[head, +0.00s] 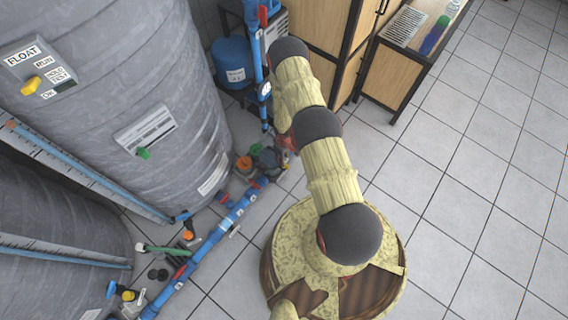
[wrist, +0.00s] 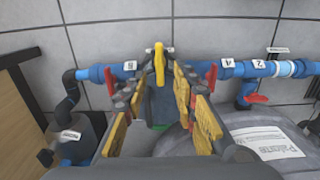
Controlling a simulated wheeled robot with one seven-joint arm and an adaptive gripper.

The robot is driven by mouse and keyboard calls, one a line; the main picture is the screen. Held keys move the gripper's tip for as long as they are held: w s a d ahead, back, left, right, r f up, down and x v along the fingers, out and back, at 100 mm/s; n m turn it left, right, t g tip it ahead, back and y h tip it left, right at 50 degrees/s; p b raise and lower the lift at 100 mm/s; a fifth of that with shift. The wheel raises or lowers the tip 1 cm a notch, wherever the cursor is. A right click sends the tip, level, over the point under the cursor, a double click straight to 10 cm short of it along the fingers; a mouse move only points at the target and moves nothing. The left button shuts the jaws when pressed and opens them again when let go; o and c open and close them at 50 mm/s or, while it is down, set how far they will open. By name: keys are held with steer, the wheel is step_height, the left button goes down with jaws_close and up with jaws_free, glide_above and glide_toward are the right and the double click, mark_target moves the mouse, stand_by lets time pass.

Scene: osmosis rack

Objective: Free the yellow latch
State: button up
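A yellow latch (wrist: 159,63) stands upright on the blue pipe (wrist: 200,69) along the tiled wall in the wrist view. It lies between labels 5 and 4. My gripper (wrist: 161,88) is open, with its yellow-padded fingers to the left and right below the latch. The latch shows in the gap between the fingertips; I cannot tell whether they touch it. In the head view my gripper cannot be made out. A yellow knob (head: 31,86) on the FLOAT panel of the grey tank (head: 105,95) also shows in the head view.
Red valve handles (wrist: 109,80) and (wrist: 212,78) flank the latch closely. Another red handle (wrist: 257,98) hangs at right. A grey labelled tank (wrist: 245,120) is below right. A wooden cabinet (wrist: 22,105) is at left. Tiled floor (head: 470,190) is clear at right.

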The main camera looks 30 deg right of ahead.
steer(key=shift+f+b, duration=1.3)
steer(key=shift+f, duration=1.4)
steer(key=shift+c, duration=1.2)
steer(key=c, duration=0.4)
jaws_close()
